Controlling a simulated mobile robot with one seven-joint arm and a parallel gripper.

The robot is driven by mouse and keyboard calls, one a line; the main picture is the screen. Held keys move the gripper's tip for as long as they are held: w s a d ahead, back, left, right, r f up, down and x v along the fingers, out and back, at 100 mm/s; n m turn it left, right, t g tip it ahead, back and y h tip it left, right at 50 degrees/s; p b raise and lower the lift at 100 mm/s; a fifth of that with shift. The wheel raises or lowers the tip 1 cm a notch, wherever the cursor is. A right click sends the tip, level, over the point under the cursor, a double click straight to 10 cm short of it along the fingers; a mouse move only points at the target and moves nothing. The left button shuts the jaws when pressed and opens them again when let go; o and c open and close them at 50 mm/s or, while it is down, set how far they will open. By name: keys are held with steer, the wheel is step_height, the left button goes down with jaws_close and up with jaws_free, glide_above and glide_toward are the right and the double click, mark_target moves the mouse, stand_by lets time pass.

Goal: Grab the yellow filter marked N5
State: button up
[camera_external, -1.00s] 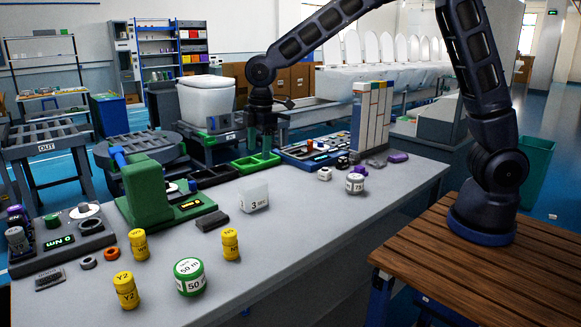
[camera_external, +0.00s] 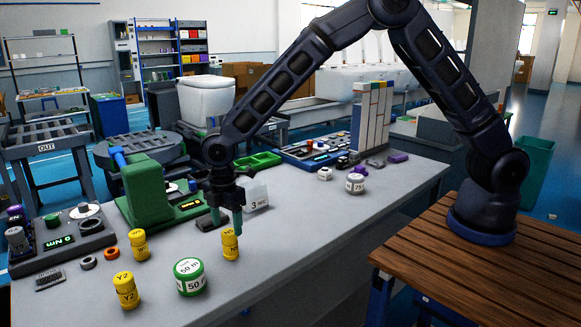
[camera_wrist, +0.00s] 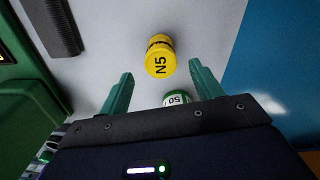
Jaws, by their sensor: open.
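The yellow filter marked N5 (camera_external: 230,246) stands upright on the grey table. In the wrist view the yellow filter (camera_wrist: 160,57) shows its N5 mark, just beyond and between the green fingertips. My gripper (camera_external: 226,222) is above and close to this filter, fingers pointing down, slightly to its left in the external view. In the wrist view my gripper (camera_wrist: 160,74) is open, with nothing between its fingers. Whether a finger touches the filter cannot be told.
A green-and-white jar marked 50 (camera_external: 190,278) stands nearby. Two other yellow filters (camera_external: 139,245) (camera_external: 126,291) stand to the left. A translucent box marked 3 (camera_external: 256,196) is behind the gripper. A green machine (camera_external: 148,190) stands at left. The table's front right is clear.

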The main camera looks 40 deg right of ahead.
mark_target(229, 232)
steer(key=shift+d+f, duration=0.15)
steer(key=shift+f, duration=3.1)
steer(key=c, duration=1.1)
steer(key=shift+r, duration=0.1)
